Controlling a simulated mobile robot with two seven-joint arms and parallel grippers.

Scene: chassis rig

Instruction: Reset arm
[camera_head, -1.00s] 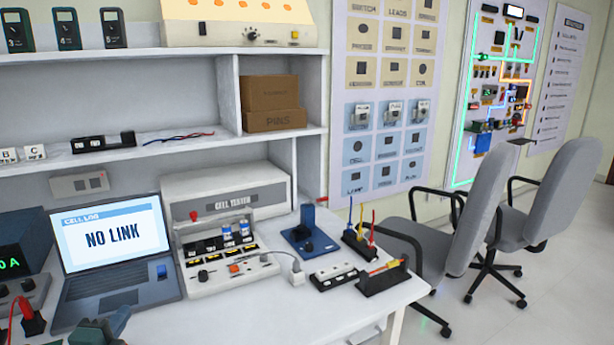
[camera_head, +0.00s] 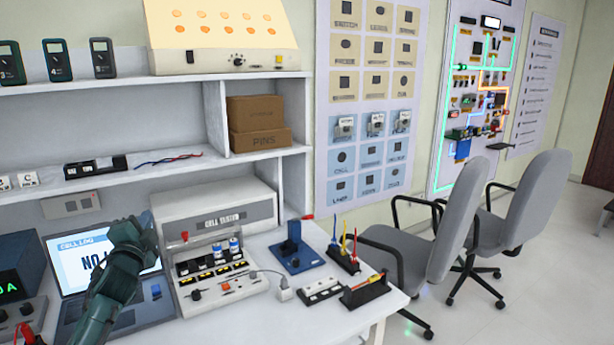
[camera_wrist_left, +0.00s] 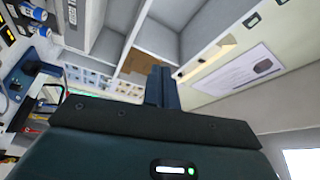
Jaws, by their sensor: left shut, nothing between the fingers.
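My left arm, dark green, comes in from the bottom left in the head view. Its gripper (camera_head: 136,228) is raised in front of the laptop (camera_head: 68,250) and hides part of the screen. In the left wrist view the dark fingers (camera_wrist_left: 158,86) are together, with nothing between them. My right gripper is in neither view.
The cell tester (camera_head: 222,209) stands just right of my left gripper. Shelves (camera_head: 180,178) hang above; two grey chairs (camera_head: 445,215) stand at right.

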